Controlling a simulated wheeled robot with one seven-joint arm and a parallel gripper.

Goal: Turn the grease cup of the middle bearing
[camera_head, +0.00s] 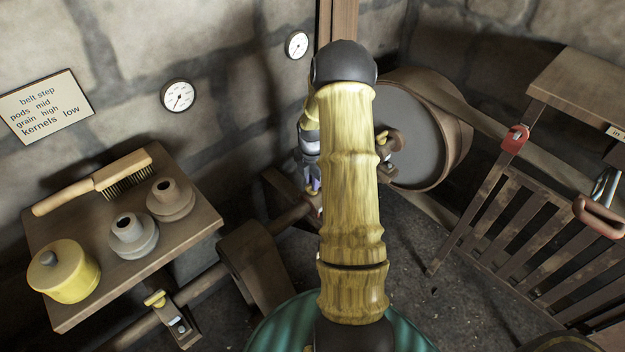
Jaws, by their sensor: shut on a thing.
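A belt-drive shaft (207,283) runs from lower left up toward a large drum (405,135) at the back right. The left bearing (180,328) carries a yellow grease cup (155,298), and another yellow grease cup (382,137) sits on the far bearing in front of the drum. My gripper (313,187) points down at the shaft between them, just left of my upright yellow arm link. It is shut on the middle bearing's grease cup, of which only a small yellow bit shows. The middle bearing is mostly hidden behind my arm.
A wooden shelf (180,241) at left holds a brush (95,184), a yellow pot (64,272) and two grey stepped pulleys (133,236). A brown pulley (255,265) sits on the shaft. A slatted wooden gate (530,240) with a red latch (515,140) stands at right.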

